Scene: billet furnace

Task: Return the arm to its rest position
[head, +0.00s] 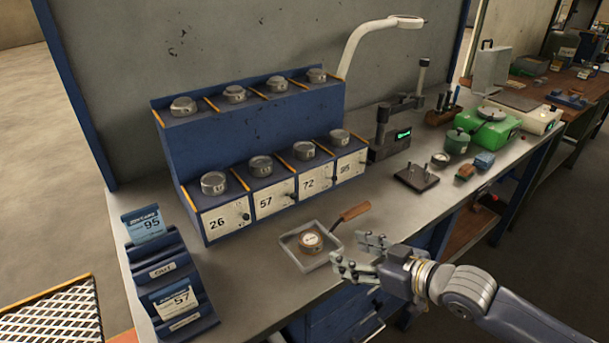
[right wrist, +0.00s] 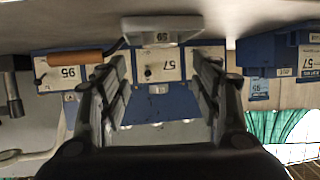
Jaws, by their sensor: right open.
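My right gripper (head: 357,254) is open and empty over the front edge of the bench, to the right of a small square metal tray. Its two fingers stand apart in the right wrist view (right wrist: 160,92). The tray (head: 288,257) has a brown wooden handle (head: 355,211) and holds a round brass-coloured puck (head: 310,241). The tray also shows beyond the fingers in the upside-down right wrist view (right wrist: 187,23). The gripper does not appear to touch the tray. My left gripper is not in view.
A blue two-tier rack (head: 245,130) with grey pucks and numbered fronts stands behind the tray. A card holder (head: 172,262) stands at left. A gauge stand (head: 388,138), a pinned block (head: 416,178) and a green scale (head: 488,131) stand farther right. Open floor lies before the bench.

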